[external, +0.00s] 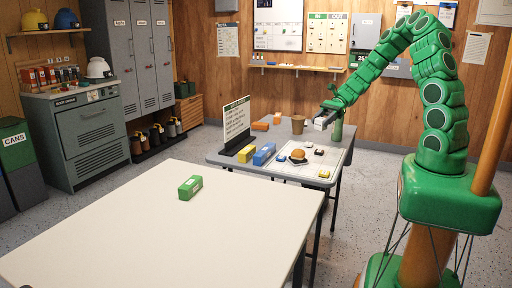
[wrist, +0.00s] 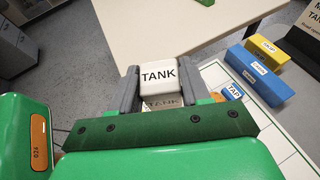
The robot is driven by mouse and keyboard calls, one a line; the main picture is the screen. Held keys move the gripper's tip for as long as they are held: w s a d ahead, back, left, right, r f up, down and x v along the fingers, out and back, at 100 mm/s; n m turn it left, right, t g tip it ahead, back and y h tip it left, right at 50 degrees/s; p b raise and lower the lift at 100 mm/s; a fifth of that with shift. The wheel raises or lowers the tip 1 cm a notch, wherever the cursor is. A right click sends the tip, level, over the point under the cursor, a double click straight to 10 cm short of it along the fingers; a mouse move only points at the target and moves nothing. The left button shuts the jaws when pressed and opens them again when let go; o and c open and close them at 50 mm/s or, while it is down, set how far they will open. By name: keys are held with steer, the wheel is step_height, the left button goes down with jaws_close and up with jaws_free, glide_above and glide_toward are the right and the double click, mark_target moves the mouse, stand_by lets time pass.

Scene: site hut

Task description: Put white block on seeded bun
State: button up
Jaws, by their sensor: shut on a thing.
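My gripper (external: 326,114) is raised above the far grey table. It is shut on a white block (wrist: 158,77) marked TANK, which sits between the two grey fingers in the wrist view (wrist: 158,88). The held block shows only small in the external view (external: 322,122). The seeded bun (external: 298,153) is a round brown bun with something dark beneath its edge, on the white sheet of the far table, below and left of my gripper. In the wrist view the bun is mostly hidden behind my gripper.
Small labelled blocks lie around the bun, one marked TAP (wrist: 234,90). A blue block (external: 264,154), a yellow block (external: 246,154), a sign (external: 236,120) and a brown cup (external: 298,124) stand on the table. A green block (external: 190,187) is on the near, mostly clear table.

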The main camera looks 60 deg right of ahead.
steer(key=w+f, duration=0.4)
steer(key=w, duration=0.1)
steer(key=w+d+f, duration=0.1)
steer(key=w+f, duration=0.1)
steer(key=w, duration=0.1)
steer(key=shift+d+f, duration=0.1)
steer(key=shift+f, duration=0.2)
steer(key=shift+w+d+f, duration=0.15)
steer(key=shift+w+f, duration=0.45)
steer(key=shift+f, duration=1.55)
steer(key=shift+f, duration=0.1)
steer(key=o, duration=1.1)
